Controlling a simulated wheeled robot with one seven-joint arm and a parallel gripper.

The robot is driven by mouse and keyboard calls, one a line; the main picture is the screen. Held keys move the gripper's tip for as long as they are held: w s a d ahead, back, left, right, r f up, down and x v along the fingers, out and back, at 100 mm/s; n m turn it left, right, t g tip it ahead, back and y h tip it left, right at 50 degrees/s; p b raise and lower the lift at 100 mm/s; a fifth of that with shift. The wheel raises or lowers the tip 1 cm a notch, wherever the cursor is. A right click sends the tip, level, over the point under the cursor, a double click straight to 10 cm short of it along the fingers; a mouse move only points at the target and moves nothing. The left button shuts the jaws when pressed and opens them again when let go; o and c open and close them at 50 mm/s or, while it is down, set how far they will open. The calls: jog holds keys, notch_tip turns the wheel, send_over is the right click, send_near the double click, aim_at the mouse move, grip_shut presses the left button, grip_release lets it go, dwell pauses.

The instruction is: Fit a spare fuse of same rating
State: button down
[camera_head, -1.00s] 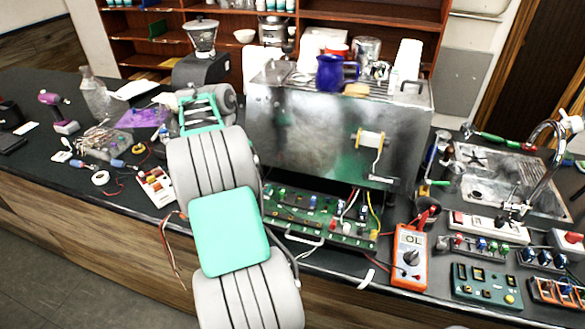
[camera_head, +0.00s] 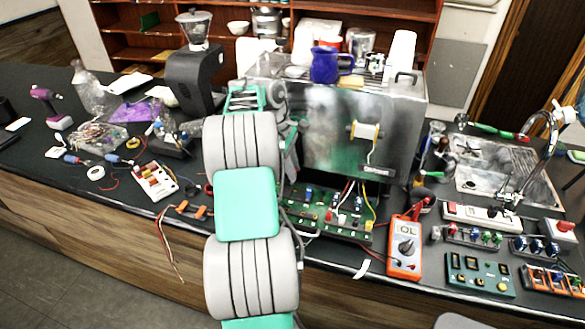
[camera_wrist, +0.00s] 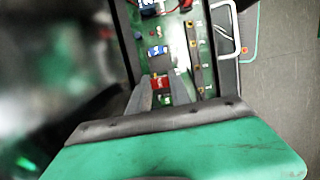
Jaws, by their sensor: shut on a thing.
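My gripper (camera_wrist: 158,95) shows in the wrist view, its two grey fingers shut on a small red fuse (camera_wrist: 160,83). The fuse is between the fingertips, over the green circuit board (camera_wrist: 174,30). I cannot tell whether it touches the board. A blue part (camera_wrist: 157,51) lies just beyond the fingertips. In the head view the board (camera_head: 318,228) sits in the open base of the steel brewer (camera_head: 330,125). There my arm hides the gripper and the board's left part.
A white fuse box (camera_head: 155,182) with coloured pieces lies left of my arm. An orange multimeter (camera_head: 404,245) reading "OL" stands right of the board. Small boards and a sink (camera_head: 510,185) fill the right side. Tools and wires clutter the left.

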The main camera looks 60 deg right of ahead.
jog(key=shift+f+b, duration=2.55)
jog(key=shift+b, duration=0.4)
jog(key=shift+r, duration=0.25)
jog(key=shift+s+f+p, duration=0.1)
jog(key=shift+p, duration=0.75)
jog(key=shift+f+p, duration=0.5)
jog(key=shift+f, duration=0.15)
jog(key=shift+p, duration=0.55)
jog(key=c, duration=1.1)
grip_release()
